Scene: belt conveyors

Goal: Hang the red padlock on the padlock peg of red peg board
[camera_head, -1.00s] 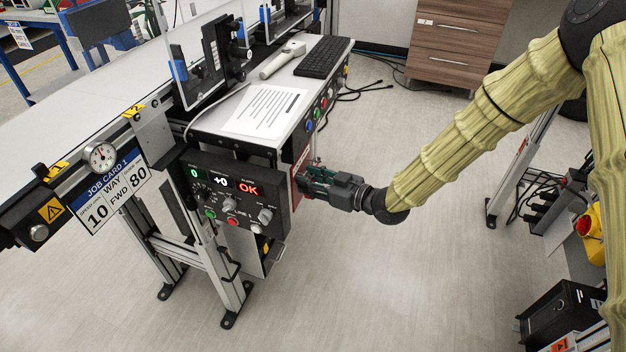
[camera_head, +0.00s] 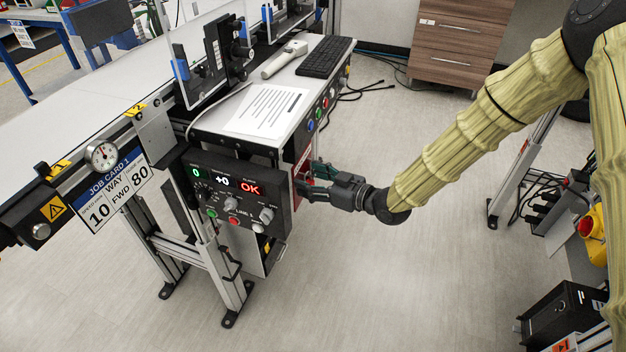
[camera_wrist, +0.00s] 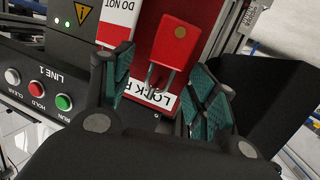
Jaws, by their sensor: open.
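The red padlock (camera_wrist: 175,43) shows in the wrist view against the red peg board (camera_wrist: 209,18), just beyond and between my fingertips. Its metal shackle points toward the bottom of that picture, over the board's white label. The shackle's end is partly dark and crowded, so I cannot tell clearly how it sits on the peg. My gripper (camera_wrist: 163,82) is open, with teal pads spread on both sides of the padlock and visible gaps. In the head view my gripper (camera_head: 312,179) is at the peg board (camera_head: 302,166), on the end of the workbench; the padlock is not distinct there.
The black LINE 1 control box (camera_head: 236,198) stands close left of my gripper. The bench top (camera_head: 212,121) holds a paper sheet (camera_head: 266,110), a scanner (camera_head: 284,59) and a keyboard (camera_head: 325,57).

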